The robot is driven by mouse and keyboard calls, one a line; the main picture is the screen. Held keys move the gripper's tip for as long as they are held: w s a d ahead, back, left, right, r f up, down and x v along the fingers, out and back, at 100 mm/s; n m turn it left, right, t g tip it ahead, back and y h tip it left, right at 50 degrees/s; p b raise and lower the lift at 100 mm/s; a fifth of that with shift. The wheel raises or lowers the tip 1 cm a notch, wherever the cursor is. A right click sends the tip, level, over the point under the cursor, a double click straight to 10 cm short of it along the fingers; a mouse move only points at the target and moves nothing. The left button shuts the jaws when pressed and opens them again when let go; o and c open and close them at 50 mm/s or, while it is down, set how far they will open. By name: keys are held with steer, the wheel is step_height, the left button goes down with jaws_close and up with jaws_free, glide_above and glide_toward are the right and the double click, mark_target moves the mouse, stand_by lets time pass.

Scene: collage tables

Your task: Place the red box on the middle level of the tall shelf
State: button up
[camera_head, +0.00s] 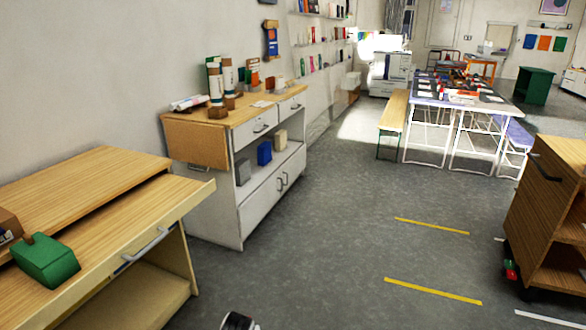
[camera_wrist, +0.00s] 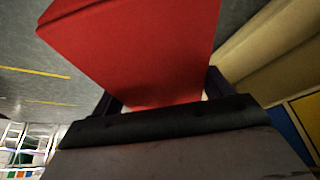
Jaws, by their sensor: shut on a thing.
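In the wrist view, the red box (camera_wrist: 140,45) fills the upper middle, close to the camera. My gripper (camera_wrist: 163,93) is shut on it, with dark fingers on either side of its lower end. The box's far end is cut off by the top of the frame. The box does not show in the head view, where only a small dark and white piece, probably of my arm, shows at the bottom edge. I cannot make out a tall shelf with a middle level for certain in either view.
A wooden desk (camera_head: 95,170) with a green object (camera_head: 45,262) stands at left. Behind it is a white cabinet (camera_head: 262,193) with items on top and in its open niche. A wooden cart (camera_head: 540,200) stands at right. The grey floor between is clear.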

steer(key=s+d+f+m+h, duration=0.1)
steer(key=s+d+f+m, duration=0.15)
steer(key=d, duration=1.15)
steer(key=s+f, duration=0.3)
steer(key=f, duration=0.3)
steer(key=shift+s+d+f+m, duration=0.15)
steer(key=shift+s+d+m, duration=0.15)
steer(key=shift+s+m, duration=0.05)
